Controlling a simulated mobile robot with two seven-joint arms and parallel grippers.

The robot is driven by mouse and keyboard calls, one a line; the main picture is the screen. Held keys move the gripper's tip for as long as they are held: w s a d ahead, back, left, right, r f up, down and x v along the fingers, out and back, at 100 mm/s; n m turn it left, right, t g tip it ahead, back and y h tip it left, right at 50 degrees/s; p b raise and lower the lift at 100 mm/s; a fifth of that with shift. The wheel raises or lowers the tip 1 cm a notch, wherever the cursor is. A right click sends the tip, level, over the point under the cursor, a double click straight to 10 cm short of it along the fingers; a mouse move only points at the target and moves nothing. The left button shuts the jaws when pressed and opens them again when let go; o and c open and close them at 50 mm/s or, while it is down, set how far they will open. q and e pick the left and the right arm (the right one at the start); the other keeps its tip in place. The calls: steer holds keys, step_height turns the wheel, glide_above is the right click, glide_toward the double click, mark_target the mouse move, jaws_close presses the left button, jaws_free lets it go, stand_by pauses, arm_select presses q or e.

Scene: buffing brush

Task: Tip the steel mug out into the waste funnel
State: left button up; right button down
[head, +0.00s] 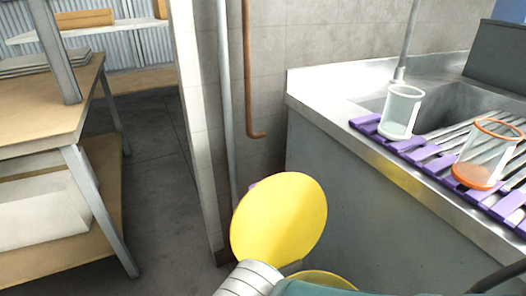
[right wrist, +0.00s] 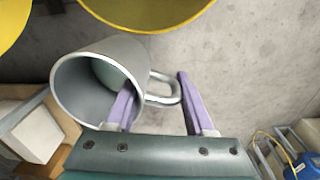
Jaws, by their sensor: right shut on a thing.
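The steel mug (right wrist: 90,62) shows in the right wrist view, lying tilted with its open mouth towards the lower left. A grey-green patch shows inside; I cannot tell whether it is contents or the mug's bottom. My right gripper (right wrist: 157,100) is shut on the mug by its handle, with one purple finger over the mug's mouth side and the other beyond the handle. A yellow round piece (head: 278,218), seemingly part of the waste funnel, stands at lower middle in the head view. A second yellow curved rim (right wrist: 150,22) is above the mug. My left gripper is out of view.
A counter with a sink and purple slatted rack (head: 437,160) is at right. It holds a white-rimmed container (head: 402,112) and an orange-rimmed one (head: 486,153). A wooden workbench (head: 45,100) stands at left. Dark floor between them is clear.

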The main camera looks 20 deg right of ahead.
steer(key=d+r+t+y+b, duration=0.1)
steer(key=y+b, duration=0.3)
steer(key=b, duration=0.4)
steer(key=d+r+t+y+b, duration=0.1)
steer(key=d+y+b, duration=0.1)
steer(key=y+b, duration=0.3)
steer(key=s+d+r+y+b, duration=0.1)
steer(key=y+b, duration=0.3)
steer(key=b, duration=0.6)
steer(key=shift+d+t+y+b, duration=0.3)
steer(key=shift+d+t+y, duration=0.1)
steer(key=shift+d, duration=0.4)
steer(key=shift+d+r+b, duration=0.1)
steer(key=shift+d+b, duration=0.1)
steer(key=shift+b, duration=0.15)
steer(key=shift+s+d+r+y+b, duration=0.1)
steer(key=shift+d+r+y+b, duration=0.35)
steer(key=shift+r+y+b, duration=0.2)
steer(key=shift+r, duration=0.25)
